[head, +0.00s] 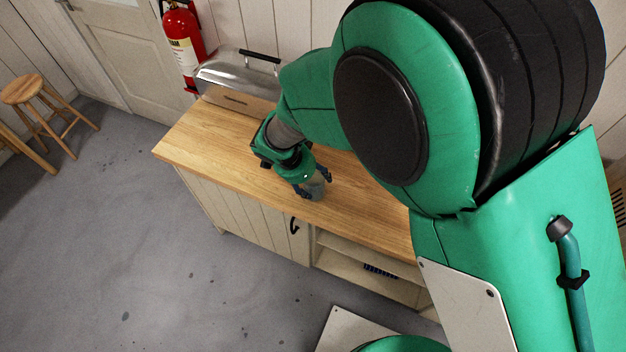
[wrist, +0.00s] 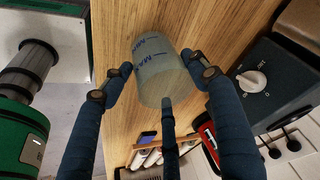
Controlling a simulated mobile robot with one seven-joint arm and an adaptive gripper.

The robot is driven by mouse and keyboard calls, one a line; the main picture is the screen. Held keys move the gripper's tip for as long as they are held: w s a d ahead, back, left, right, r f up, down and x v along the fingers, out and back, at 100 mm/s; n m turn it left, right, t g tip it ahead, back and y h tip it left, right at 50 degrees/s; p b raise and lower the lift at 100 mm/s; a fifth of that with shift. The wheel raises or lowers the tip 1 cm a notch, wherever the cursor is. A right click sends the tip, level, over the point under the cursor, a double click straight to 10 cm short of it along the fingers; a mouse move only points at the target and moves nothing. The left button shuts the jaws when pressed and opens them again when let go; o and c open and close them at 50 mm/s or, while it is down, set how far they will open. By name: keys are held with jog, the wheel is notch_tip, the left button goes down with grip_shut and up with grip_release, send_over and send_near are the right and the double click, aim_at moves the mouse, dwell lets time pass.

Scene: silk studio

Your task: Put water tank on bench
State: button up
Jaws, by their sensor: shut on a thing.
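The water tank (wrist: 160,68) is a pale, translucent cylinder with blue "MAX" lettering. In the wrist view it sits between the dark fingers of my gripper, which are shut on it. In the head view my gripper (head: 312,184) is low over the wooden bench (head: 205,143), near its front edge, and the tank (head: 317,189) shows as a small grey shape partly hidden by the fingers. The tank looks close to the bench top; I cannot tell whether it touches it.
A metal box with a black handle (head: 238,78) stands at the bench's far left end. A red fire extinguisher (head: 183,42) hangs behind it. In the wrist view a dark appliance with a white dial (wrist: 252,81) is at the right. A wooden stool (head: 22,89) stands far left.

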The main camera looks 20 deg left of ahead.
jog(key=shift+f, duration=0.1)
jog(key=o, duration=1.2)
jog(key=shift+a+r, duration=0.1)
jog(key=shift+r, duration=0.3)
jog(key=v, duration=1.1)
jog(key=shift+s+r+p, duration=0.1)
jog(key=shift+r+p, duration=0.1)
jog(key=shift+p, duration=0.1)
